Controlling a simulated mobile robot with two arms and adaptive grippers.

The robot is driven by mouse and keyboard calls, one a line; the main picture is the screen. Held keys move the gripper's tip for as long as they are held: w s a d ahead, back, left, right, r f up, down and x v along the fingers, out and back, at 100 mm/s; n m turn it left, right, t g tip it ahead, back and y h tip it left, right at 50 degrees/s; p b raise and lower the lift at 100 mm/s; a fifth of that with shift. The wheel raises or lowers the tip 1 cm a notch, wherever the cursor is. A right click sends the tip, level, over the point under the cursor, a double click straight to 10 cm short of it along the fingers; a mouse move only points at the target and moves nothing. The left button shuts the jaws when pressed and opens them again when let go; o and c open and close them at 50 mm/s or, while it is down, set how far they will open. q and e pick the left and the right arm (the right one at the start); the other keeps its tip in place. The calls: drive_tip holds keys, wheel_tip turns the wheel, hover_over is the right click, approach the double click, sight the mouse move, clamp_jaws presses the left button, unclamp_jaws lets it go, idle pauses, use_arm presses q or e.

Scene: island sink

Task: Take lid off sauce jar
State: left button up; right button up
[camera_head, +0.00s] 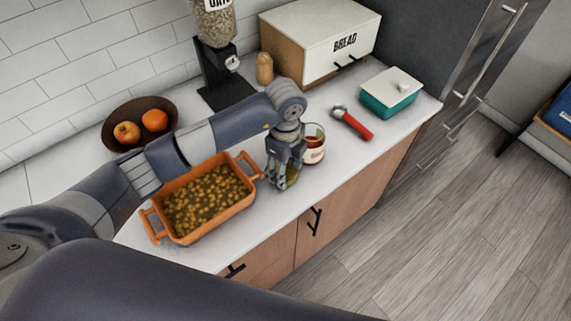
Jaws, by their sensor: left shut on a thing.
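The sauce jar (314,146) is a glass jar with red contents and a pale label. It stands upright on the white counter, and its top looks uncovered. My left gripper (286,180) points down just left of the jar, near the counter's front edge. It is shut on a small yellowish thing, which looks like the lid (292,174); the fingers hide much of it. The gripper overlaps the jar's left side in the view, and I cannot tell whether they touch. My right gripper is not in view.
An orange baking dish (243,206) of food sits left of the gripper. A red-handled tool (356,126) and a teal box with a white lid (388,103) lie to the right. A fruit bowl (113,144), dispenser (216,62) and bread box (308,77) stand behind. Some counter (330,178) is bare.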

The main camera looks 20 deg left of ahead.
use_arm(q)
drive_tip(key=shift+f, duration=0.2)
drive_tip(key=o, duration=0.9)
